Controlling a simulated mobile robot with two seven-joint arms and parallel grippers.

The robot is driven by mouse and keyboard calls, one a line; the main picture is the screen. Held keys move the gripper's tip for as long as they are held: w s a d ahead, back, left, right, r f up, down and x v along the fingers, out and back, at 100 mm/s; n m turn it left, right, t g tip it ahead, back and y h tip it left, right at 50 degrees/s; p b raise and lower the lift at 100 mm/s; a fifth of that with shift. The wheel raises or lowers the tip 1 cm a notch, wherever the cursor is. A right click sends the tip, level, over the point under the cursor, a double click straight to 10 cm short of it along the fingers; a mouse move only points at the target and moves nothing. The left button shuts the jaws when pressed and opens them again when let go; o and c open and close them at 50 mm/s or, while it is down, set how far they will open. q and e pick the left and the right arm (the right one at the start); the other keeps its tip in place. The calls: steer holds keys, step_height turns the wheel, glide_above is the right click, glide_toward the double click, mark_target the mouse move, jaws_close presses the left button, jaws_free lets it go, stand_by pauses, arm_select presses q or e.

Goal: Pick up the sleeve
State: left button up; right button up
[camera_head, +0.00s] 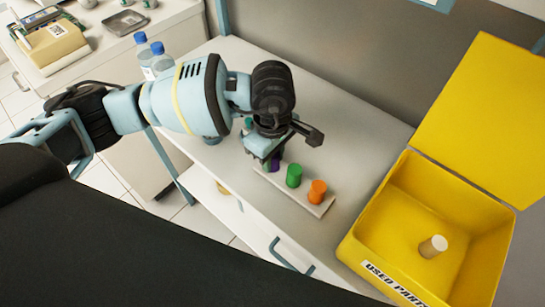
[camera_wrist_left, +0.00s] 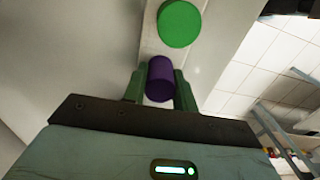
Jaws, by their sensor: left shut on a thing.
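A purple cylindrical sleeve (camera_head: 274,165) is at the left part of a narrow pale rack (camera_head: 318,209) on the counter, largely hidden by my gripper in the head view. My left gripper (camera_head: 268,158) points down over it. In the left wrist view the purple sleeve (camera_wrist_left: 160,79) sits between the two green fingers of my left gripper (camera_wrist_left: 160,88), which is shut on it. I cannot tell whether the sleeve still touches the rack. A green cylinder (camera_head: 294,175) and an orange cylinder (camera_head: 317,191) stand in the rack. My right gripper is not in view.
An open yellow bin (camera_head: 365,236) labelled "used parts" stands at the right, with a whitish cylinder (camera_head: 433,246) inside and its lid (camera_head: 485,115) raised. Blue-capped bottles (camera_head: 161,60) stand beyond my arm. The counter (camera_head: 345,140) between rack and back wall is clear.

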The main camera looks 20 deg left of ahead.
arm_select(q)
steer(key=shift+c, duration=0.7)
steer(key=shift+r, duration=0.55)
steer(key=shift+s+r, duration=0.2)
steer(key=shift+r, duration=0.4)
steer(key=shift+s+r, duration=0.2)
steer(key=shift+r, duration=0.4)
steer(key=s+a+r+b, duration=0.1)
steer(key=s, duration=1.4)
steer(key=shift+a+r, duration=0.25)
